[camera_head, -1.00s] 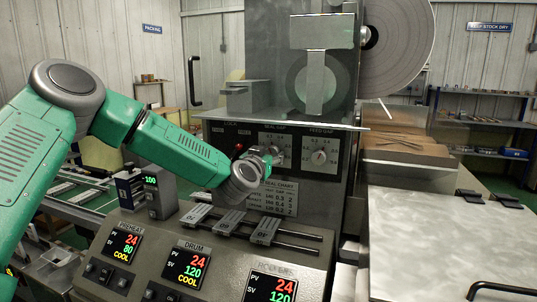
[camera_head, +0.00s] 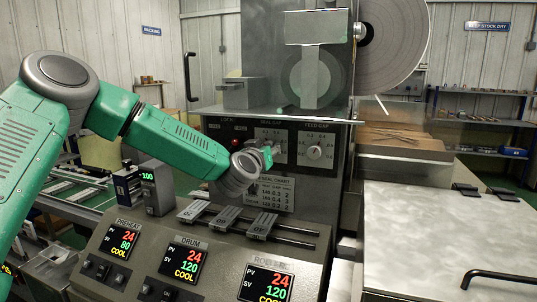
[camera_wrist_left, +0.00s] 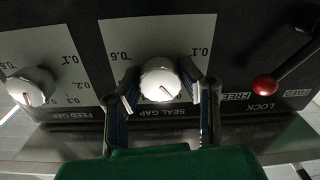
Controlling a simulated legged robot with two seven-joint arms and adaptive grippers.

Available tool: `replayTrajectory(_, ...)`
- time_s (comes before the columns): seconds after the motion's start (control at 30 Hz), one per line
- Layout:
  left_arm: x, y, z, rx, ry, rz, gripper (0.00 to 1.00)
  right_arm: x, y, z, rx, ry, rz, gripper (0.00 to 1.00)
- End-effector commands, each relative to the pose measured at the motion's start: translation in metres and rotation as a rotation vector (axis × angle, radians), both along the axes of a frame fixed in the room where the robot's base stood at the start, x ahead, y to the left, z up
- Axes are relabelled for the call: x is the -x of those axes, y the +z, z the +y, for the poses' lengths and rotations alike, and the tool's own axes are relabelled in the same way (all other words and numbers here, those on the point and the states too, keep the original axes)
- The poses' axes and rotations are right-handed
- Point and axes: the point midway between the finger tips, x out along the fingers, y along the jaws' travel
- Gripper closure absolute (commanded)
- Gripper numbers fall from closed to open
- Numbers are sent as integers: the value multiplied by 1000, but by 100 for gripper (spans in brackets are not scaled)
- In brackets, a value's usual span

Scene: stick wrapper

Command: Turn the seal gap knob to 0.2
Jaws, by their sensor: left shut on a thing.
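The seal gap knob (camera_wrist_left: 160,79) is a round white knob with a red pointer line, on a white scale plate in the left wrist view. That view is upside down; 0.6 shows at left and 0.1 at right. The pointer slants down and right there; the mark it meets is hidden. My left gripper (camera_wrist_left: 161,92) has a finger on each side of the knob and is shut on it. In the head view my left gripper (camera_head: 265,158) covers most of the knob at the panel. My right gripper is not in view.
The feed gap knob (camera_head: 314,152) sits close to the right of my gripper. A red-tipped lock lever (camera_wrist_left: 264,85) is on the other side, its ball beside the FREE label. A chart plate (camera_head: 276,193) and sliding blocks (camera_head: 262,226) lie below. A ledge (camera_head: 290,114) overhangs the panel.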

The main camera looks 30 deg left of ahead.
Motion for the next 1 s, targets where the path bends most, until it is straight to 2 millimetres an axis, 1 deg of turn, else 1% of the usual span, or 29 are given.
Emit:
replayTrajectory(0.03, 0, -2, -1, 40, -3, -10, 97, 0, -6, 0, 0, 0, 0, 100)
replayTrajectory(0.1, 0, -3, 0, 99, -4, -24, 97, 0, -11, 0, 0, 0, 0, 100)
replayTrajectory(0.5, 1, -3, 2, 391, 1, -92, 97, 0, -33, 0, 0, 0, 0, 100)
replayTrajectory(0.73, 1, -3, 3, 485, 2, -114, 97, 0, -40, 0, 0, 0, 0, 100)
replayTrajectory(1.0, 1, -3, 3, 522, 3, -122, 97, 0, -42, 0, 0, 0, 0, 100)
